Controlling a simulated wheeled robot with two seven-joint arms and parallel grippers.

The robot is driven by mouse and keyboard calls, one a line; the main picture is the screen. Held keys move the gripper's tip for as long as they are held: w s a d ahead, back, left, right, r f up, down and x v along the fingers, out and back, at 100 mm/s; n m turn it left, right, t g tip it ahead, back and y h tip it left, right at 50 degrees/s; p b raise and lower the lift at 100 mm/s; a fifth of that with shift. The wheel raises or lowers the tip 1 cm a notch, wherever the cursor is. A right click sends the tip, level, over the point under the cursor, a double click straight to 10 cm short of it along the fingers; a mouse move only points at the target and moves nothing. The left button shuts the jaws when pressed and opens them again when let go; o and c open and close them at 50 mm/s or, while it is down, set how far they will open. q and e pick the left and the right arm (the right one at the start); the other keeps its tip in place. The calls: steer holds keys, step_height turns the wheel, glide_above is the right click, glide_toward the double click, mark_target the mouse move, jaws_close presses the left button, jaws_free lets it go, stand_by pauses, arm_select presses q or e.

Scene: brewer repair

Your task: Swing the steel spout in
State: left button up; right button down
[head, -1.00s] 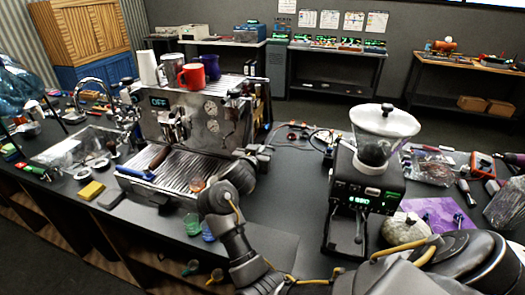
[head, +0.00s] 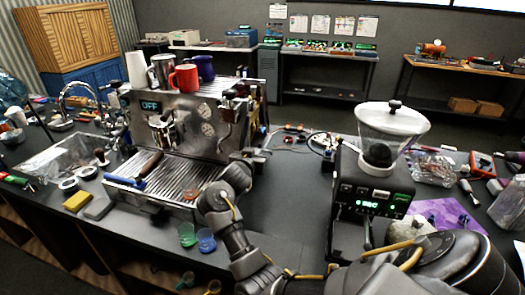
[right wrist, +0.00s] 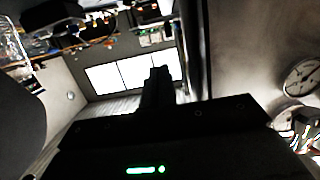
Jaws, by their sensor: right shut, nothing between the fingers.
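The steel espresso machine (head: 200,125) stands left of centre in the head view, its display reading OFF. My right gripper (head: 254,157) is at the machine's front right corner, below its side knobs. In the right wrist view its dark fingers (right wrist: 158,75) are together with nothing seen between them. The machine's steel side with a round gauge (right wrist: 302,75) is at the right there. I cannot make out a steel spout by the gripper; my arm hides part of that corner. A curved steel faucet (head: 80,88) stands at the sink on the left. My left gripper is out of view.
A black grinder (head: 370,195) with a clear hopper stands right of my arm. Mugs, including a red mug (head: 184,78), stand on the machine. Counter between machine and grinder is mostly clear.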

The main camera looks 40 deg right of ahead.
steer(key=w+d+f+p, duration=0.2)
steer(key=w+d+f, duration=0.2)
steer(key=d, duration=0.3)
steer(key=shift+w+f, duration=0.3)
steer(key=shift+w, duration=0.05)
steer(key=shift+n+t, duration=0.3)
